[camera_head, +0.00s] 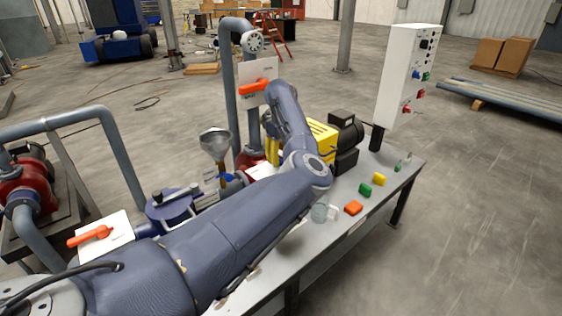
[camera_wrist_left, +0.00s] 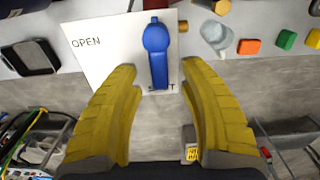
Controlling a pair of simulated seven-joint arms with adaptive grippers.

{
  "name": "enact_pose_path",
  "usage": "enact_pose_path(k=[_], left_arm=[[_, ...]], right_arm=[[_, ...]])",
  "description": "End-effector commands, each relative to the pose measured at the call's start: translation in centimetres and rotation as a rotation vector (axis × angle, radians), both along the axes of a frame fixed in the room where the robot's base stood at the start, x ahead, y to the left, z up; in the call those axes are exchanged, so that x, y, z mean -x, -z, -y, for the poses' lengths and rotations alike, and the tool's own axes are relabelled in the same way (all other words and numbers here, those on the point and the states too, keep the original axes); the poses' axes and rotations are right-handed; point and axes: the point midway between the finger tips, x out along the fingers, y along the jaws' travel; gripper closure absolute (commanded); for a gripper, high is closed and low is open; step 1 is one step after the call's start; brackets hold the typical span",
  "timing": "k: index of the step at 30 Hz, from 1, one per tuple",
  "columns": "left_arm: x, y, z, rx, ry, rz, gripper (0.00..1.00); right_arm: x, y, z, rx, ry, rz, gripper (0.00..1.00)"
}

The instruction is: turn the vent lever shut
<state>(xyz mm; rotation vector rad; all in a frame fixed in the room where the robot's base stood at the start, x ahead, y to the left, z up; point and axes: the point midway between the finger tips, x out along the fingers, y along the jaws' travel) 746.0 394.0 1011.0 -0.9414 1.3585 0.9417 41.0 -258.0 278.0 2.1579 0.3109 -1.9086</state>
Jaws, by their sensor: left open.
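The blue vent lever (camera_wrist_left: 158,62) is on a white plate (camera_wrist_left: 105,62) in the left wrist view. OPEN is printed at the plate's left. The lever's handle points down the picture at its lower edge, covering most of a word there of which the end letters, seemingly of SHUT, show. My left gripper (camera_wrist_left: 160,64) is open, its yellow fingers spread to either side of the handle's end. I see no contact, and their height above it is unclear. In the head view the left gripper (camera_head: 272,150) points down behind my forearm, which seems to hide the lever.
A glass beaker (camera_wrist_left: 212,32), an orange block (camera_wrist_left: 249,46) and a green block (camera_wrist_left: 286,39) stand right of the plate. Orange levers on white plates are at the left (camera_head: 90,236) and back (camera_head: 255,87). A control box (camera_head: 408,75) stands at the table's far end.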

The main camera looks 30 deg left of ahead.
Motion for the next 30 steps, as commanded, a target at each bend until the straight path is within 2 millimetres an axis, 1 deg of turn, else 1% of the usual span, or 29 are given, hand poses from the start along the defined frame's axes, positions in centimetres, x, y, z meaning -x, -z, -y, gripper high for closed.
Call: enact_pose_path(k=[1,6,12,18,30], left_arm=[[-0.1,-0.9,0.0,-0.001,0.0,0.004,0.58],[-0.1,-3.3,0.0,0.0,0.001,0.003,0.58],[0.0,-5.1,0.0,0.001,0.001,0.002,0.58],[0.0,-5.8,0.0,0.001,0.001,0.0,0.58],[0.0,-5.8,-0.1,-0.003,0.001,-0.001,0.58]], right_arm=[[0.0,0.0,0.0,0.0,0.0,0.0,0.56],[0.0,0.0,-0.1,-0.001,0.0,0.0,0.56],[0.0,0.0,-0.1,-0.001,0.0,0.0,0.56],[0.0,0.0,-0.2,-0.001,0.0,0.001,0.56],[0.0,0.0,-0.2,-0.001,0.0,0.001,0.56]])
